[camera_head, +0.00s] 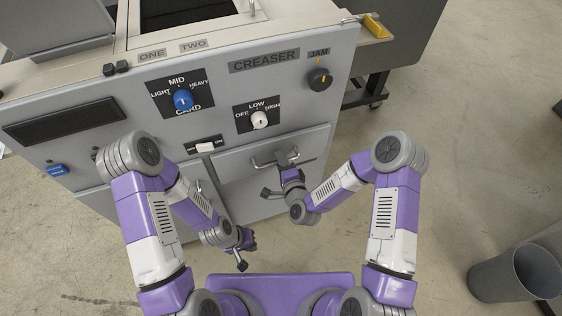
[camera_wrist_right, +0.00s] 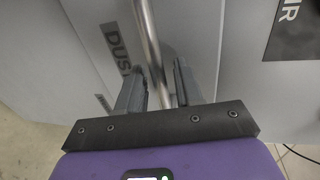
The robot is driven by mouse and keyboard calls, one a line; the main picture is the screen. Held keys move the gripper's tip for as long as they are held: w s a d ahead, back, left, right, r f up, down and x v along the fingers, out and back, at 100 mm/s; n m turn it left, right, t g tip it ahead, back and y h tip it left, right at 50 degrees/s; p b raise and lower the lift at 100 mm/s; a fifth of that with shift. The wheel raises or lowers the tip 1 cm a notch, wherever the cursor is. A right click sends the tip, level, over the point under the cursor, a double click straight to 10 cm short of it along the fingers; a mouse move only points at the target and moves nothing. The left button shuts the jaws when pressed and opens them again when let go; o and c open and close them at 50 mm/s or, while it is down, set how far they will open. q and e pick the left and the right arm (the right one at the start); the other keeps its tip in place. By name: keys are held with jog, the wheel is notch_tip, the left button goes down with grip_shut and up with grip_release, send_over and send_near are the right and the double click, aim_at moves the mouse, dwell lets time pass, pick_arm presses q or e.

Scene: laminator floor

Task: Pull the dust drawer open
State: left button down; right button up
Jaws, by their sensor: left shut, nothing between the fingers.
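The dust drawer (camera_head: 312,145) is a grey front low on the right of the machine, apparently flush with the panel. A bar handle (camera_head: 262,165) stands out from it. In the right wrist view the drawer shows part of its "DUST" label, and the metal handle bar (camera_wrist_right: 150,40) runs between my fingers. My right gripper (camera_head: 277,176) is at the handle with its fingers spread on either side of the bar; it also shows in the right wrist view (camera_wrist_right: 160,92). My left gripper (camera_head: 241,262) is shut and empty, lower left of the drawer, in front of the machine.
The machine panel above holds a blue knob (camera_head: 183,100), a white knob (camera_head: 259,119), a black jam knob (camera_head: 319,78) and a rocker switch (camera_head: 205,147). A grey bin (camera_head: 500,275) stands at the lower right. The floor right of the machine is mostly clear.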

jog(key=shift+w, duration=0.1)
grip_shut()
dwell(0.4)
